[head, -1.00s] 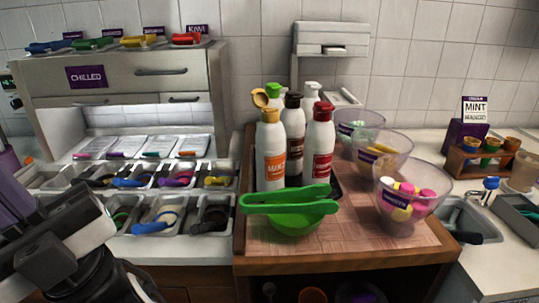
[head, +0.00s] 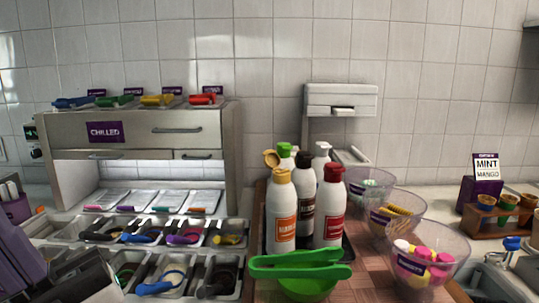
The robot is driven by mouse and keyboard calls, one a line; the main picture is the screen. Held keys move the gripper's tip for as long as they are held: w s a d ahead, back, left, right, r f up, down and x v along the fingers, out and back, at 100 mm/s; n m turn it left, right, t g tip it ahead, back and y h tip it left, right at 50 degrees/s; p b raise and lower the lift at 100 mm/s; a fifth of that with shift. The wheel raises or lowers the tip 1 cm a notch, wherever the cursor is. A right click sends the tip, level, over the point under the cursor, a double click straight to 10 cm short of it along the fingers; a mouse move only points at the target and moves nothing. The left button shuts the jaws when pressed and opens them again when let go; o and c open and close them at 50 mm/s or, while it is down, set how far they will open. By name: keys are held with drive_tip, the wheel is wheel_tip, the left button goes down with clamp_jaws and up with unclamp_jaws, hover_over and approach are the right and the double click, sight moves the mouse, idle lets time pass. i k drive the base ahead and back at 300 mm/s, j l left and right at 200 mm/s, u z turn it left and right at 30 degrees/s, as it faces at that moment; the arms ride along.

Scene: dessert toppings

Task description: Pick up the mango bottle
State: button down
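The mango bottle (head: 281,222) is white with a yellow-orange cap and an orange label. It stands upright at the front left of a bottle cluster on the wooden counter (head: 372,282). A white bottle with a dark red label (head: 329,215) and one with a black label (head: 306,205) stand close on its right. A green-capped bottle and an orange-topped one are partly hidden behind. Part of my arm shows at the lower left, well apart from the bottles; my gripper's fingers are not visible.
Green tongs (head: 300,267) lie across a green bowl (head: 307,289) right in front of the bottles. Clear topping bowls (head: 425,255) stand to the right. Topping trays (head: 165,275) fill the left, below the chilled cabinet (head: 160,130). A cone stand (head: 496,219) is at far right.

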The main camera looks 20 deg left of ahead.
sight(281, 205)
drive_tip(key=u, duration=2.45)
drive_tip(key=z, duration=2)
drive_tip(key=i+l+u, duration=0.15)
drive_tip(key=i+l, duration=0.25)
drive_tip(key=i, duration=0.15)
